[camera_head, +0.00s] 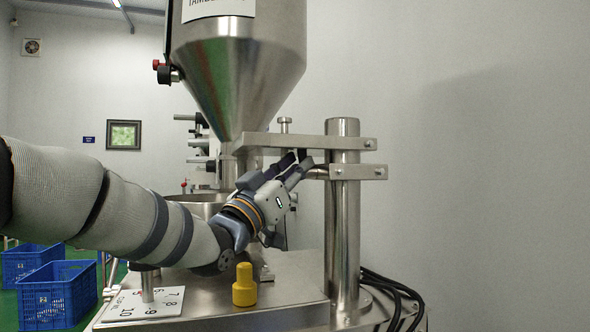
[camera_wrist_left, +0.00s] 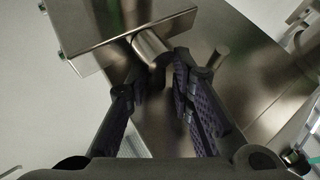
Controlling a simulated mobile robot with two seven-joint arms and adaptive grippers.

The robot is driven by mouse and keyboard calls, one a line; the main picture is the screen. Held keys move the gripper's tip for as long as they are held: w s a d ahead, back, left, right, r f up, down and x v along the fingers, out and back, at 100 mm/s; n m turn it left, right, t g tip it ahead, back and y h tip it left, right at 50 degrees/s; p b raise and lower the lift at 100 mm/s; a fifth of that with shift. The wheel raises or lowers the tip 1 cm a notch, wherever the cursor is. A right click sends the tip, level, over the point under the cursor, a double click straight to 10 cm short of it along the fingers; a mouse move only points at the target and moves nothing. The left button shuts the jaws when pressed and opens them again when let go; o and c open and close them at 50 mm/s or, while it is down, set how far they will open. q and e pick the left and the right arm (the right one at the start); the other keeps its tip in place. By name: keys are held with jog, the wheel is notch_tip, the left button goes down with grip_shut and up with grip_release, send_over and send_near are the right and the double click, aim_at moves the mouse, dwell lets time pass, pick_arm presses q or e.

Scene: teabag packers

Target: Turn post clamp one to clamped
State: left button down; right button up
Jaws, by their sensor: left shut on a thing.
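The post clamp (camera_head: 358,172) is a pair of flat steel bars around an upright steel post (camera_head: 343,225) at centre right. My left gripper (camera_head: 298,163) reaches up to the post's left side, just under the upper bar. It is shut on the clamp's short round steel handle, which shows in the left wrist view (camera_wrist_left: 150,47) at the fingertips (camera_wrist_left: 155,70). The fingers partly hide the handle in the head view. I cannot tell whether the clamp is tight. My right gripper is not in view.
A steel hopper (camera_head: 240,70) hangs above the gripper. Black cables (camera_head: 395,290) run right of the post. Blue crates (camera_head: 57,295) stand at left.

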pick_arm(q)
jog(key=shift+d+f, duration=0.1)
jog(key=shift+d, duration=0.05)
jog(key=c, duration=1.5)
grip_release()
jog(key=shift+s+d, duration=0.1)
jog(key=shift+c, duration=0.2)
jog(key=v, duration=1.2)
